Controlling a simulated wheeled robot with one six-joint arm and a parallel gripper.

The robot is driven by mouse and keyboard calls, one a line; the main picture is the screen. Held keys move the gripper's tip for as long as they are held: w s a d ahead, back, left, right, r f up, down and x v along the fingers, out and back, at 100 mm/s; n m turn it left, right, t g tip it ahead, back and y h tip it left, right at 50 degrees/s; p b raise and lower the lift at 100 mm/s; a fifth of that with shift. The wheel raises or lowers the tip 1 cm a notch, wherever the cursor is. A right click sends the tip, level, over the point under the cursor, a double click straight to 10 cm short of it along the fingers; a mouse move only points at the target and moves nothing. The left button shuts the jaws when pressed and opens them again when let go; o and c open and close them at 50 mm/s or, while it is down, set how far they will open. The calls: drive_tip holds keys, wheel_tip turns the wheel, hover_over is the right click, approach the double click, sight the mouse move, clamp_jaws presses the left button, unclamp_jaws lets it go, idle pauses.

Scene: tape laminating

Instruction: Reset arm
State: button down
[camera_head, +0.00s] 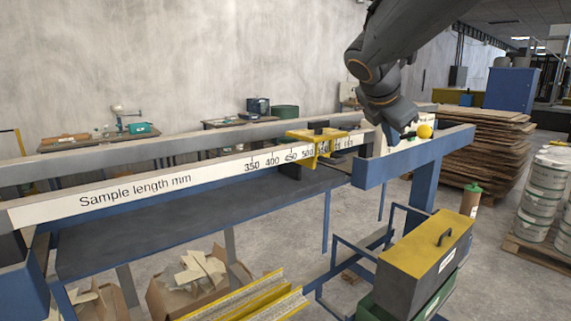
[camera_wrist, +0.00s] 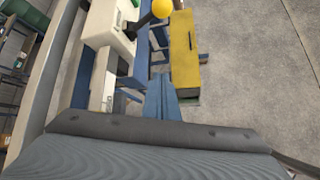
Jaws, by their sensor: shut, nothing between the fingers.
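My arm comes down from the top right in the head view. My gripper (camera_head: 393,136) is low, over the right part of the long machine, shut and empty. A yellow slider (camera_head: 318,146) sits on the white ruler rail (camera_head: 140,190), near the 500 mark. In the wrist view, a dark grey ribbed part of mine fills the bottom.
A blue beam (camera_head: 400,165) runs under the knob. A grey toolbox with yellow lid (camera_head: 425,250) stands at the front right, and also shows in the wrist view (camera_wrist: 186,50). Stacked boards (camera_head: 480,150) and white buckets (camera_head: 545,185) are at right.

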drive_tip(key=s+a+f+m+g+y, duration=0.2)
drive_tip(key=s+a+f+m, duration=0.1)
drive_tip(key=s+f+m, duration=0.4)
drive_tip(key=s+a+f+m+g+y, duration=0.2)
drive_tip(key=s+a+f+m, duration=0.2)
drive_tip(key=f, duration=1)
drive_tip(key=s+a+f+m+g+y, duration=0.1)
drive_tip(key=s+a+f+m, duration=0.3)
drive_tip(key=s+f+m, duration=0.6)
drive_tip(key=shift+a+f+m+g+y, duration=0.2)
drive_tip(key=shift+m+g+y, duration=0.1)
drive_tip(key=shift+g+y, duration=0.15)
